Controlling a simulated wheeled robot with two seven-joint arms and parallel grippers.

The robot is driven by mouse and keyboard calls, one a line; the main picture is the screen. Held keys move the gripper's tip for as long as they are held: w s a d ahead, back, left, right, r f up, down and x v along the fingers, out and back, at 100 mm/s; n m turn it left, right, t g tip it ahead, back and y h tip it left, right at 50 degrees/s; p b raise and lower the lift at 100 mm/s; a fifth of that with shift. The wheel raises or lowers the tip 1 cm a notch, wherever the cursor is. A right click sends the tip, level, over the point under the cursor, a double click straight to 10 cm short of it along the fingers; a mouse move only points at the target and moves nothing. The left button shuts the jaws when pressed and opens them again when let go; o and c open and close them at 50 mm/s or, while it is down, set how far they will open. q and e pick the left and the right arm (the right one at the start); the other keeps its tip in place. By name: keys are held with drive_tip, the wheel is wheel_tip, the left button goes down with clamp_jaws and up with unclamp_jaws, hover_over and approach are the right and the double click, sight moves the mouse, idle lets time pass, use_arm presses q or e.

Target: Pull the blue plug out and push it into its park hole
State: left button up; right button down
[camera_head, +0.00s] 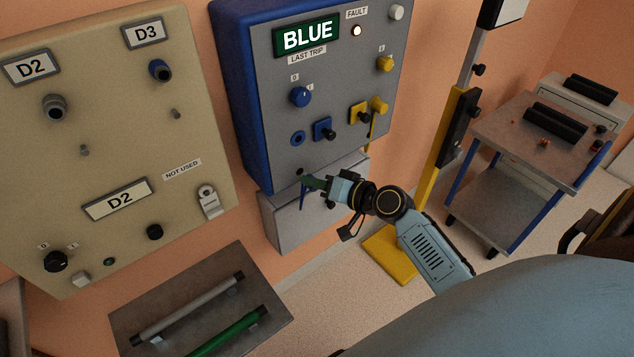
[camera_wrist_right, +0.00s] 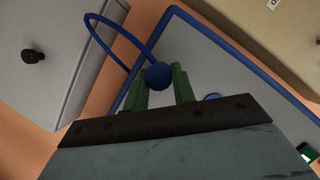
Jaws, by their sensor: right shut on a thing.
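The grey panel (camera_head: 345,75) with blue sides carries a BLUE display. My right gripper (camera_head: 316,184) has green fingers and is at the panel's lower edge. In the wrist view, the blue plug (camera_wrist_right: 157,76) shows as a round blue end between the fingers (camera_wrist_right: 160,88), which are shut on it. A blue cable (camera_wrist_right: 112,22) loops beside it, and a piece of it (camera_head: 302,196) hangs below the fingers in the head view. The plug's front is hidden, so I cannot tell whether it is in a hole. A blue ring (camera_head: 298,138) on the panel looks empty. My left gripper is not in view.
A blue square fitting (camera_head: 324,129), a yellow one (camera_head: 360,113) and a yellow plug (camera_head: 379,105) with its cable are above my gripper. A grey box (camera_head: 290,222) juts out below the panel. A beige panel (camera_head: 110,120) stands left. A cart (camera_head: 525,135) stands right.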

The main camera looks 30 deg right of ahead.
drive_tip(key=shift+w+a, duration=0.1)
drive_tip(key=shift+w, duration=0.7)
drive_tip(key=shift+w, duration=0.55)
drive_tip(key=c, duration=1.1)
unclamp_jaws()
drive_tip(key=shift+s, duration=0.15)
drive_tip(key=v, duration=0.5)
drive_tip(key=b+v, duration=0.1)
drive_tip(key=v, duration=0.5)
drive_tip(key=a+f+b+v, duration=0.1)
drive_tip(key=v, duration=0.5)
drive_tip(key=shift+s, duration=0.4)
